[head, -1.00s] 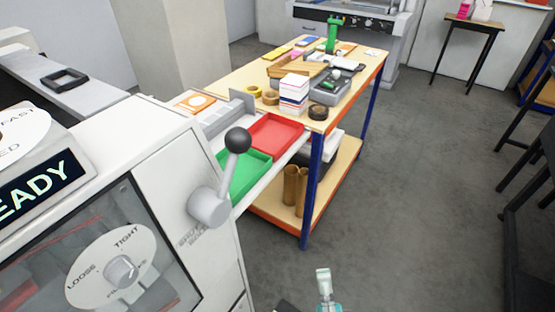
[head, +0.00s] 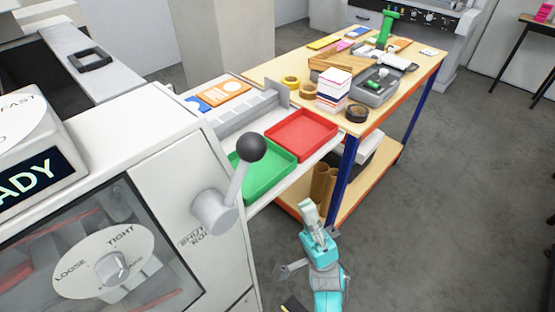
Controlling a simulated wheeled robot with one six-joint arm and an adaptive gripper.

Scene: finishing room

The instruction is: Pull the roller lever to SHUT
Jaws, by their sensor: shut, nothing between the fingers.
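The roller lever (head: 241,178) is a grey arm with a black ball knob (head: 252,149) on a round grey hub (head: 214,212). It sits on the side of the white machine (head: 173,160) and points up and slightly right. Lettering beneath the hub (head: 192,239) is partly hidden; it seems to begin with SHUT. My gripper (head: 307,206) is shut and empty. It shows below and to the right of the knob, apart from the lever, with teal arm links under it.
A red tray (head: 301,133) and a green tray (head: 268,180) lie behind the lever. A workbench (head: 262,75) with a blue leg and several items stands beyond. A dial marked LOOSE and TIGHT (head: 112,268) is on the machine's front. Grey floor (head: 440,230) is free at right.

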